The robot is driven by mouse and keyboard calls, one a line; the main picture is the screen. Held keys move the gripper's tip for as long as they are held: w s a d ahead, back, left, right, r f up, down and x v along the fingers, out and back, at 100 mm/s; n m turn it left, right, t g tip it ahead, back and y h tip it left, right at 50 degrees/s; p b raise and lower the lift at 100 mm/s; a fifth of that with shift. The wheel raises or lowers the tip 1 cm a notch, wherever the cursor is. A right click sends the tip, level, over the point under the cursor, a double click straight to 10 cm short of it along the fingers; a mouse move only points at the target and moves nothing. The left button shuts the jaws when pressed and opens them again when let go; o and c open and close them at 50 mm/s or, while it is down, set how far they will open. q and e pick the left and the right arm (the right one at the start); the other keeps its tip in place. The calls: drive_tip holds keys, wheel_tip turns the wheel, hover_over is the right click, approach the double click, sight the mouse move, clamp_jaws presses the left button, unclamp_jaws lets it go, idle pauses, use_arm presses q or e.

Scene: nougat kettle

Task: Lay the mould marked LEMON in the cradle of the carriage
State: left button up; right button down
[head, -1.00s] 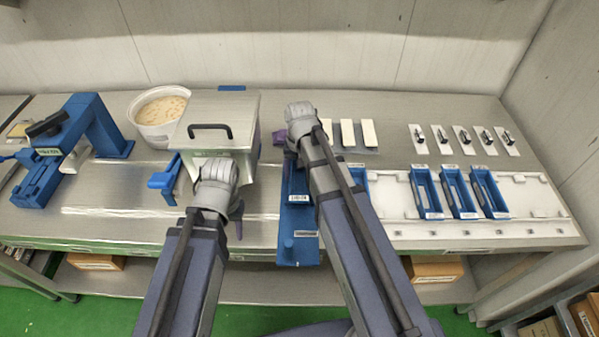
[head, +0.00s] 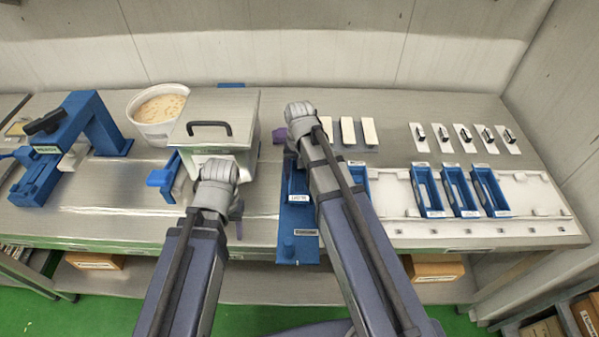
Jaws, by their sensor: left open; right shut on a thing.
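My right gripper (head: 282,137) is mostly hidden behind its own wrist and arm. It is shut on a blue mould (head: 298,186), of which only the labelled near part shows. The blue carriage (head: 299,246) lies beneath and in front of it; the arm covers its right side and its cradle. I cannot tell whether the mould rests in the cradle or hangs just above it. Mould labels are too small to read. My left gripper (head: 237,222) is open and empty in front of the metal kettle box (head: 213,110).
Several blue moulds (head: 458,192) stand on a white rack (head: 535,194) at right, one partly behind my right arm. White bars (head: 347,131) and handled plates (head: 451,139) lie behind. A bowl (head: 158,110) and a blue press (head: 75,140) stand at left.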

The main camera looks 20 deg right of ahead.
unclamp_jaws()
use_arm(q)
drive_tip(key=shift+r, duration=0.1)
use_arm(e)
drive_tip(key=shift+r, duration=0.1)
idle(0.4)
use_arm(q)
wheel_tip(320, 180, up, 8)
drive_tip(key=p, duration=0.8)
use_arm(e)
wheel_tip(320, 180, up, 8)
drive_tip(key=shift+s, duration=0.1)
